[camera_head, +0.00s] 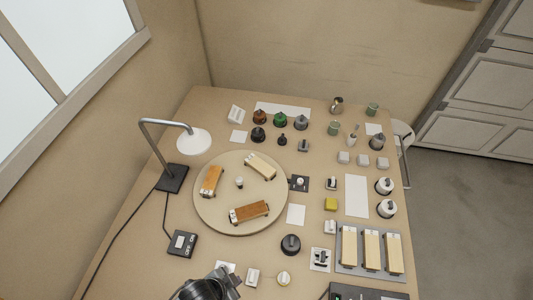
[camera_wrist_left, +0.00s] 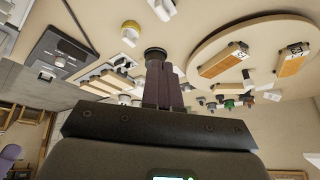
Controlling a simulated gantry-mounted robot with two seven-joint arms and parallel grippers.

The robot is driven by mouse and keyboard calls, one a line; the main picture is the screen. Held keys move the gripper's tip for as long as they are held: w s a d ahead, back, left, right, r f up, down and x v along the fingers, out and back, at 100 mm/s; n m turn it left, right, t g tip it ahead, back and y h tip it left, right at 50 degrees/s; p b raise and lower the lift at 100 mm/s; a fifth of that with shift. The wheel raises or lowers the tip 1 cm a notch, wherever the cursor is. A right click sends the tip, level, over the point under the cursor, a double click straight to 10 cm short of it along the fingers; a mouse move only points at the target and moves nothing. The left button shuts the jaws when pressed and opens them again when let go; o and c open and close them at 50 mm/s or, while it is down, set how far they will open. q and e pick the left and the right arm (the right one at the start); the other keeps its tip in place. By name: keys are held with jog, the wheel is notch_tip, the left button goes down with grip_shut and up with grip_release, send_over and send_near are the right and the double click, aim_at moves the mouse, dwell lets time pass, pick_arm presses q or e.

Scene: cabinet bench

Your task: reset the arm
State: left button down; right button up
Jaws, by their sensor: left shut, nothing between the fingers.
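My left gripper (camera_head: 231,274) shows at the bottom edge of the head view, dark, over the near edge of the bench. In the left wrist view its two fingers (camera_wrist_left: 164,84) are shut together with nothing between them. A round black knob (camera_wrist_left: 154,53) appears just past the fingertips in that view; I cannot tell whether they touch. In the head view the black knob (camera_head: 290,243) stands to the right of the gripper. My right gripper is not in view.
A round turntable (camera_head: 225,217) carries several wooden blocks. A desk lamp (camera_head: 173,178) and a switch box (camera_head: 181,243) stand left. A grey tray (camera_head: 371,274) of pale blocks is at right. A cream knob (camera_head: 284,278) and a small white switch (camera_head: 252,276) are near the gripper.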

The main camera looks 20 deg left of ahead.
pick_arm(q)
jog(key=s+a+r+n+g+y, duration=0.1)
jog(key=a+r+n+y, duration=0.1)
jog(key=a+r+n, duration=0.55)
notch_tip(320, 180, up, 15)
jog(key=m+p, duration=0.1)
jog(key=p, duration=1.1)
jog(key=shift+s+a+m+p, duration=0.2)
jog(key=shift+m+p, duration=0.15)
jog(key=shift+p, duration=0.05)
